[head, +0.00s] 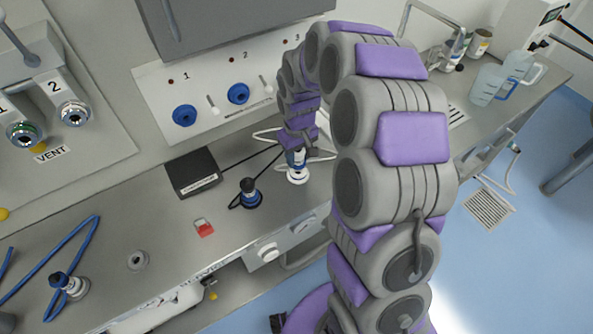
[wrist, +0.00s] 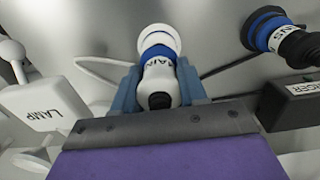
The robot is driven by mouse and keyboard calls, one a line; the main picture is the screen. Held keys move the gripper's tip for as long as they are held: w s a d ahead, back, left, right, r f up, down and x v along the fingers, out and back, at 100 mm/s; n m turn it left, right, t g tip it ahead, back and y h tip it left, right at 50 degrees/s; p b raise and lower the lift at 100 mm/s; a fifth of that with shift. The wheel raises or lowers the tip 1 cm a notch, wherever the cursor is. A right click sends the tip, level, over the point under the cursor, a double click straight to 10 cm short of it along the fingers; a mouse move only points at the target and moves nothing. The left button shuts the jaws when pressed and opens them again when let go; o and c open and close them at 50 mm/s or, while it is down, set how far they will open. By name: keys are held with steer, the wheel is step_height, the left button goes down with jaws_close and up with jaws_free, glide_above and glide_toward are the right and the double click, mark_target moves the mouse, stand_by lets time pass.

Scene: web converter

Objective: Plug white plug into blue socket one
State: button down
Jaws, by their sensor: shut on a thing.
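The white plug (head: 297,174) stands about upright at the bench surface, its white ring downward. In the wrist view the white plug (wrist: 159,70) has a blue band and part of a printed label. My gripper (head: 298,155) is shut around its body, with one blue-grey finger on each side; the gripper also shows in the wrist view (wrist: 157,82). Blue socket one (head: 184,115) is on the sloped wall panel under the number 1, to the left of and above my gripper. Its opening faces outward and looks empty. I cannot tell whether the plug touches the bench.
A black-and-blue plug (head: 250,194) stands left of my gripper. A black box (head: 193,172) lies below socket one. Blue socket two (head: 238,94) is to its right. A white lamp piece (wrist: 45,105) and cables lie near my gripper.

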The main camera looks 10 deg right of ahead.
steer(key=shift+r+p, duration=1.05)
steer(key=shift+r, duration=1.15)
steer(key=shift+w, duration=0.1)
